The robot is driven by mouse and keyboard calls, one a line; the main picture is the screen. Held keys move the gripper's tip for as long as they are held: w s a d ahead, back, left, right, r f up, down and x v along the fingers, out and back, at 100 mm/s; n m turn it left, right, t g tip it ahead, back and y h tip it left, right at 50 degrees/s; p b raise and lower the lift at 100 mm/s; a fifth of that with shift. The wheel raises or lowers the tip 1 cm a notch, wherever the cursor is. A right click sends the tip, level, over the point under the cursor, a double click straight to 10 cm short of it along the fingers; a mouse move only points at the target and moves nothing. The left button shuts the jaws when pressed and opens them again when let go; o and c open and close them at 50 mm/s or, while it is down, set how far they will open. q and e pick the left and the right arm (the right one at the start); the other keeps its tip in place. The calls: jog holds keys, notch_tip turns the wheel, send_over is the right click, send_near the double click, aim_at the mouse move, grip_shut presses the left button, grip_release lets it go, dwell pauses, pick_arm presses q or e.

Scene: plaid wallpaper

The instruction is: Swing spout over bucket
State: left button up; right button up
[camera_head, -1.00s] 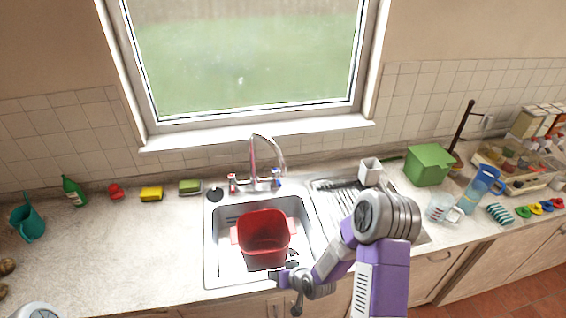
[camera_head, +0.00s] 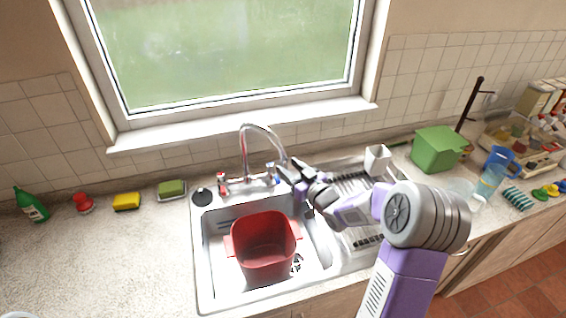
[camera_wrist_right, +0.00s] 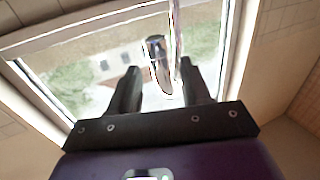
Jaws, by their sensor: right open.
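The chrome spout (camera_head: 262,127) arches up from the tap behind the sink, its free end pointing right and forward in the head view. The red bucket (camera_head: 265,262) stands in the sink basin, in front of the tap. The spout's end is behind the bucket and slightly to its right, not above it. My right gripper (camera_head: 286,170) is open at the spout's free end. In the right wrist view the spout (camera_wrist_right: 160,66) shows between the two open fingers (camera_wrist_right: 159,76); I cannot tell whether they touch it. My left gripper is out of view.
The sink (camera_head: 203,262) has a ribbed drainboard on its right, with a white cup (camera_head: 377,158) behind it. A green box (camera_head: 437,150) and a blue pitcher (camera_head: 494,172) stand farther right.

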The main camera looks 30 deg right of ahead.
aim_at(286, 166)
jog(key=shift+w+a, duration=0.15)
jog(key=shift+w, duration=0.7)
jog(key=shift+w+a, duration=0.1)
jog(key=shift+w, duration=0.7)
jog(key=shift+f, duration=0.1)
jog(key=shift+c, duration=0.5)
grip_shut()
